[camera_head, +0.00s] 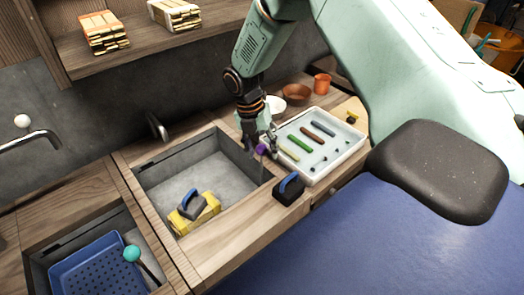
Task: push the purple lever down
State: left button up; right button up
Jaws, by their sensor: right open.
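The purple lever (262,150) shows as a small purple knob at the right edge of the middle basin, beside the white tray. Its shaft is mostly hidden. My right gripper (259,141) points down right at the knob, with its fingers open. I cannot tell whether they touch the knob or are around it. My left gripper is not in view.
The middle basin (158,178) holds a yellow block with a blue-handled tool. A similar blue-handled tool (289,188) stands on the counter close by. The white tray (345,145) holds coloured bars. A teal-knobbed lever (132,254) stands by the lower-left basin.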

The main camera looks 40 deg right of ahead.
notch_tip(320, 180, up, 11)
jog(key=w+a, duration=0.1)
jog(key=shift+w+a, duration=0.2)
jog(key=shift+w, duration=0.1)
jog(key=shift+r, duration=0.15)
dwell(0.4)
